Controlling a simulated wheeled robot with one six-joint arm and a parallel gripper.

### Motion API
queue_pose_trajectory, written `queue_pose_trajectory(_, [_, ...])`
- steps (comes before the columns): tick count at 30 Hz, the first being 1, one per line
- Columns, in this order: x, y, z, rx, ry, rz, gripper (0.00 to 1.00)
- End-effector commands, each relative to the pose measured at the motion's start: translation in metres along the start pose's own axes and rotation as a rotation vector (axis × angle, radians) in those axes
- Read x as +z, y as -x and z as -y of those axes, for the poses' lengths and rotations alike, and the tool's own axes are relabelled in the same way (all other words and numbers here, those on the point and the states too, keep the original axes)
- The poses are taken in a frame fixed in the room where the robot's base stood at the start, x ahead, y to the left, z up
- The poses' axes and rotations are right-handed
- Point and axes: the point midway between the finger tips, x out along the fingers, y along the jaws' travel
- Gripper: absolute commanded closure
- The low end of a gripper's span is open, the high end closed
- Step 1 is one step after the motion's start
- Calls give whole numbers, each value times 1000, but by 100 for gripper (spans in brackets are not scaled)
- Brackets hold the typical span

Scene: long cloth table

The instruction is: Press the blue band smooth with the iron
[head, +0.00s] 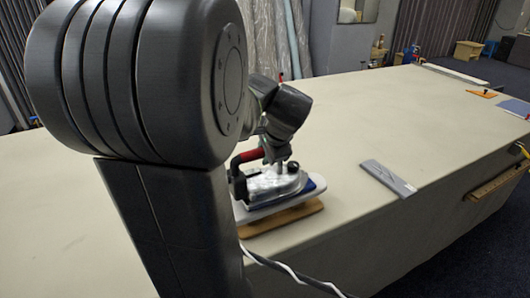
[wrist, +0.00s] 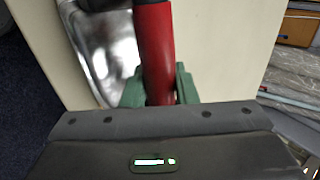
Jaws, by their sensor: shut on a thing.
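The iron (head: 268,182) has a shiny metal body and a red and black handle; it sits low over a small pressing board (head: 262,212) with a pale top and a brown wooden base. A strip of the blue band (head: 314,186) shows at the right of the iron's nose; the rest is hidden under the iron. My gripper (wrist: 160,86), with green fingers, is shut on the red handle (wrist: 153,45) in the wrist view, with the metal body (wrist: 112,58) beside it. I cannot tell whether the soleplate touches the band.
The long cloth table (head: 385,115) is mostly clear. A flat grey bar (head: 387,178) lies to the right of the board. An orange piece (head: 481,94) and a blue-grey sheet (head: 515,107) lie at the far right edge. My arm hides much of the left side.

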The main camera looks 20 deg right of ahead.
Motion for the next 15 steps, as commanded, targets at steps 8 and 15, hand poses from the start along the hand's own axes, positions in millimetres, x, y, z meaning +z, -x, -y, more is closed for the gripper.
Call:
queue_pose_trajectory(8, [-1, -3, -1, -5, 2, -3, 100])
queue_pose_trajectory(15, [-1, -6, -3, -5, 2, -3, 100])
